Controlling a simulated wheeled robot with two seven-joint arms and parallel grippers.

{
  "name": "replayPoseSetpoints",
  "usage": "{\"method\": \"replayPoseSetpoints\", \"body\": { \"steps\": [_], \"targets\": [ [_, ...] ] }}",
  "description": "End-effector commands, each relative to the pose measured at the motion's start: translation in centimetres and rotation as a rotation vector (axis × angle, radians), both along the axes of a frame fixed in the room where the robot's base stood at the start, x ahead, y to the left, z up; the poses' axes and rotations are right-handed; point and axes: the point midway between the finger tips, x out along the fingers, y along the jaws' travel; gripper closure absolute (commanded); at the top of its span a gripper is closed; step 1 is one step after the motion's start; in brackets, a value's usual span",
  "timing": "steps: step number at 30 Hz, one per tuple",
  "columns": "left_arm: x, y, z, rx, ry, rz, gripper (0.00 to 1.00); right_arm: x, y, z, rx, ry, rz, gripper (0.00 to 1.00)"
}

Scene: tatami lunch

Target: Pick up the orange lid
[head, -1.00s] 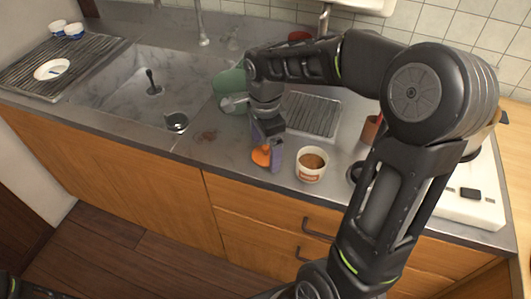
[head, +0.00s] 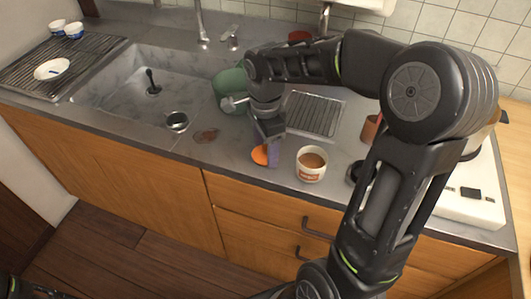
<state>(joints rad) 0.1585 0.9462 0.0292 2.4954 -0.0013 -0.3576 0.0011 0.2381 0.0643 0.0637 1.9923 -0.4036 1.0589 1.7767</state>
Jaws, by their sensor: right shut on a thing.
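The orange lid (head: 259,155) is at the front of the grey counter, left of a white cup. My right gripper (head: 268,151) reaches down over it from above and is shut on it. The gripper's purple-grey finger hides the right part of the lid. I cannot tell whether the lid still touches the counter. My left gripper is not in view.
A white cup (head: 311,174) with brown contents stands close to the right of the gripper. A grey rack (head: 312,115) lies behind the cup. A white stove (head: 468,206) is at right.

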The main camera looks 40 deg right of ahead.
Motion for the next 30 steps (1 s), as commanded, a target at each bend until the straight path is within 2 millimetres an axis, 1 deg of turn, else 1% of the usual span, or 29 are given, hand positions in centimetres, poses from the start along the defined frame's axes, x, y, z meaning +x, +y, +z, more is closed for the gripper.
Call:
{"method": "replayPoseSetpoints", "body": {
  "steps": [1, 2, 12, 19, 22, 26, 30],
  "targets": [
    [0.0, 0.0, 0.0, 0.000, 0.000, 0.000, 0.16, 0.0, 0.0, 0.0, 0.000, 0.000, 0.000, 0.46],
    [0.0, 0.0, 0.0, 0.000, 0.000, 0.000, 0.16, 0.0, 0.0, 0.0, 0.000, 0.000, 0.000, 0.48],
    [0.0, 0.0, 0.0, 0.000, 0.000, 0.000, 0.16, 0.0, 0.0, 0.0, 0.000, 0.000, 0.000, 0.75],
    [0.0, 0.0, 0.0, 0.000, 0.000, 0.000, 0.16, 0.0, 0.0, 0.1, 0.000, 0.000, 0.000, 0.75],
    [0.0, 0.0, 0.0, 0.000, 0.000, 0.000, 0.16, 0.1, 0.0, 0.6, 0.000, -0.002, 0.000, 0.75],
    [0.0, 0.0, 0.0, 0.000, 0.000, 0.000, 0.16, 0.1, 0.0, 2.1, -0.001, -0.004, -0.001, 0.75],
    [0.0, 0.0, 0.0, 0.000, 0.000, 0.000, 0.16, 0.1, 0.0, 4.8, -0.001, -0.006, -0.001, 0.76]
  ]
}}
